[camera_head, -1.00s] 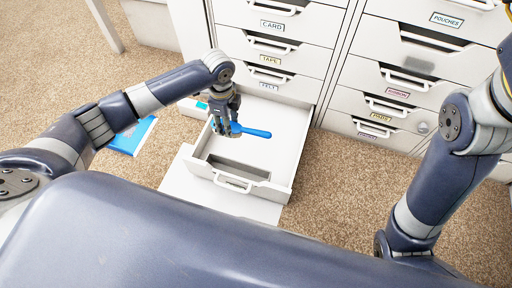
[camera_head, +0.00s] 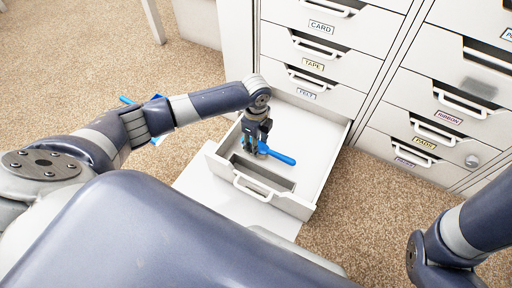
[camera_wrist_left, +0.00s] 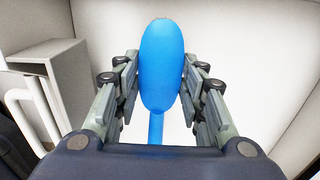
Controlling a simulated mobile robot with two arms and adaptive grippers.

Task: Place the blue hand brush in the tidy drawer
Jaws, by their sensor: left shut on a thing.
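The blue hand brush (camera_head: 278,155) is held by my left gripper (camera_head: 258,150) inside the open bottom drawer (camera_head: 318,150), which is white with a front handle. In the left wrist view the brush (camera_wrist_left: 162,65) fills the space between the two fingers of my left gripper (camera_wrist_left: 160,85), with its wide oval part between them and a narrow part running toward the palm. The drawer's pale floor (camera_wrist_left: 210,60) is behind it. I cannot tell whether the brush touches the floor. My right gripper is out of view; only part of that arm shows at the right edge.
The open drawer has a narrow compartment (camera_head: 262,172) near its front. Closed labelled drawers such as FELT (camera_head: 318,92) and PADS (camera_head: 428,140) stand behind and to the right. A blue item (camera_head: 158,138) lies on the carpet at left, partly behind my arm.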

